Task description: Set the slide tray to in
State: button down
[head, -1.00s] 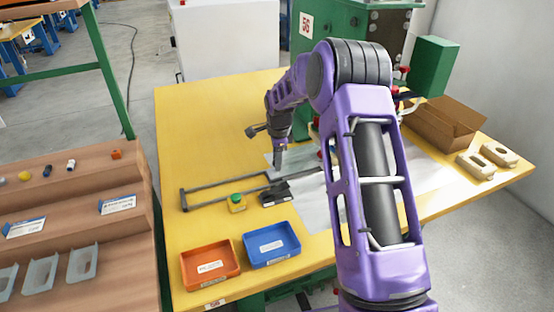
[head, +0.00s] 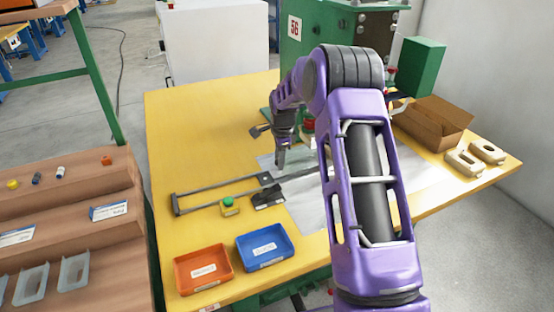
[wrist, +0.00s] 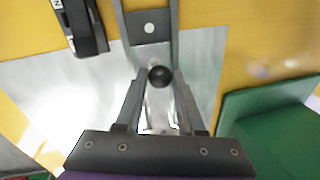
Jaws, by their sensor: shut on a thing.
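The slide tray's grey rails (head: 215,190) run across the yellow table toward the green press. In the wrist view, a grey crosspiece with a white dot (wrist: 150,28) lies between the rails, ahead of my fingers. My gripper (head: 281,165) points down at the press end of the rails. In the wrist view my gripper (wrist: 160,85) is shut on a round black knob (wrist: 160,76), which sits between the fingertips. The tray body is mostly hidden under the gripper and arm. A black block with a white label (wrist: 85,28) stands beside the rails; it also shows in the head view (head: 268,197).
The green press (head: 330,35) stands behind my gripper. A green button on a yellow box (head: 229,205), an orange bin (head: 203,271) and a blue bin (head: 264,247) are near the front left. A cardboard box (head: 435,120) sits at right. The back left of the table is clear.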

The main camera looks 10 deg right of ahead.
jog(key=c, duration=0.6)
grip_release()
jog(key=shift+d, duration=0.35)
jog(key=shift+o, duration=0.4)
jog(key=shift+a, duration=0.1)
jog(key=shift+r, duration=0.1)
jog(key=s+r+p, duration=0.2)
jog(key=s+r, duration=0.1)
jog(key=r, duration=1.4)
jog(key=shift+s, duration=0.15)
